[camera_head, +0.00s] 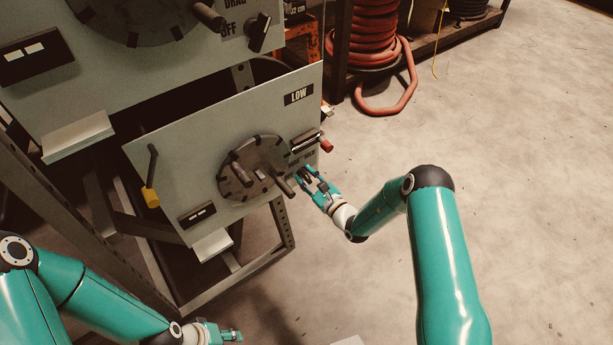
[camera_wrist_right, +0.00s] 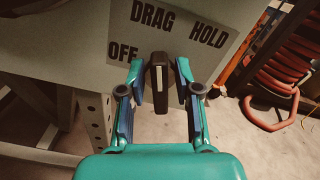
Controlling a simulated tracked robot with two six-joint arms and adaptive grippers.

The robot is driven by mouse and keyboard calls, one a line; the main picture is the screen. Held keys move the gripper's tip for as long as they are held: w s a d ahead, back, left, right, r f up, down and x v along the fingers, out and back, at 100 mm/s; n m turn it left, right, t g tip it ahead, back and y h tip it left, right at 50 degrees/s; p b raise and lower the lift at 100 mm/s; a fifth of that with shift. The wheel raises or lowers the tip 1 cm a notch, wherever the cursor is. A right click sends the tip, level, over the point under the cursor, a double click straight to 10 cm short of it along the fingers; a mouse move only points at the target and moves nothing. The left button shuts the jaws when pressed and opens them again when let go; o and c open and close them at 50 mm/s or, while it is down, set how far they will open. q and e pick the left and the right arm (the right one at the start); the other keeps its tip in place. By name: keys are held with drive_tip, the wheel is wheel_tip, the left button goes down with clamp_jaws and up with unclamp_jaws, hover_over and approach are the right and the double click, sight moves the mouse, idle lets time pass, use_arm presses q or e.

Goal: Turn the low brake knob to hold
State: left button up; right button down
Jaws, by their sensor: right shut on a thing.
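The low brake knob (camera_wrist_right: 160,82) is a black bar with a white stripe. In the right wrist view it stands upright in the picture, below the word DRAG on a label plate (camera_wrist_right: 175,28) that reads OFF, DRAG and HOLD. My right gripper (camera_wrist_right: 161,76) is shut on the knob, with one finger on each side. In the head view the right gripper (camera_head: 309,178) is at the lower right corner of the LOW panel (camera_head: 200,140), and its fingers partly hide the knob. My left gripper (camera_head: 228,334) is low at the bottom edge, away from the panel; its finger opening is unclear.
A round dial with pegs (camera_head: 250,170) is just left of the right gripper. A red-tipped lever (camera_head: 325,145) sticks out above it. A yellow-ended lever (camera_head: 150,195) hangs at the panel's left. A red hose coil (camera_head: 375,40) is behind. The floor at right is clear.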

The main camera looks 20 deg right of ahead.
drive_tip(key=m, duration=0.5)
drive_tip(key=shift+d+m, duration=0.25)
drive_tip(key=shift+m, duration=0.05)
drive_tip(key=shift+w+d+m, duration=0.1)
drive_tip(key=shift+d+m, duration=0.1)
drive_tip(key=shift+m, duration=2)
drive_tip(key=c, duration=1.1)
unclamp_jaws()
drive_tip(key=shift+c, duration=0.2)
drive_tip(key=shift+s, duration=0.25)
drive_tip(key=v, duration=1.1)
drive_tip(key=shift+s, duration=0.25)
